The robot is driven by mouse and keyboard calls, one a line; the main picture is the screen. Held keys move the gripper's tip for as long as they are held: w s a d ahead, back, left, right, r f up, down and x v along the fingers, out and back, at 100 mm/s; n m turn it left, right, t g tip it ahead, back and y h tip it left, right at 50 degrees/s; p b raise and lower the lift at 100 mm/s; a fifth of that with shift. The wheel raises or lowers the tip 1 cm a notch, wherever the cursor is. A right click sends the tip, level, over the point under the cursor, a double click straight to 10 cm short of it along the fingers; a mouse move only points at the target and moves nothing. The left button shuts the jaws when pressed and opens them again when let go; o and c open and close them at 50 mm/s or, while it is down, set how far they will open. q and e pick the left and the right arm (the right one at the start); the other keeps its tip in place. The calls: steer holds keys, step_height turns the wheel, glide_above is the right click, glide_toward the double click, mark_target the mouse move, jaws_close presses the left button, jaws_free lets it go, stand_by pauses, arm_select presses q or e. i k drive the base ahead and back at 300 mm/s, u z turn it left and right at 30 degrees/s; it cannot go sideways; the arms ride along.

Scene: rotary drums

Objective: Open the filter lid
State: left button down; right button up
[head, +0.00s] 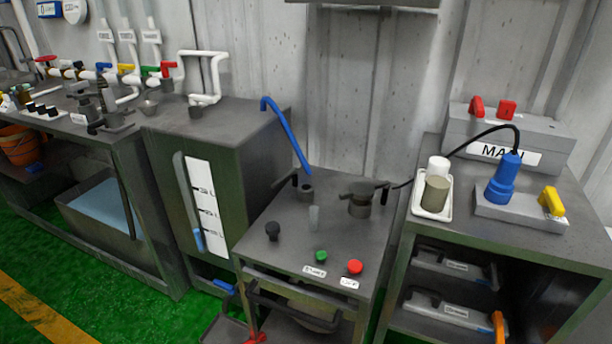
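A dark grey round fitting (361,206) with a cap and side handles stands at the right rear of the middle grey table (318,232). It looks like the filter with its lid down on it, though no label confirms this. Left of it is a smaller dark fitting (305,193) with a long blue lever (285,133) rising up and to the left. I do not see either of my grippers in the head view, and nothing is touching the fitting.
The middle table also carries a black knob (272,230), a green button (320,256) and a red button (355,267) near its front. A right-hand bench holds a blue plug (503,180) and a white tray (417,208). Green floor (110,292) is clear at lower left.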

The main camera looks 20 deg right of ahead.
mark_target(361, 190)
steer(key=z, duration=0.15)
steer(key=i, duration=0.95)
steer(key=z, duration=0.4)
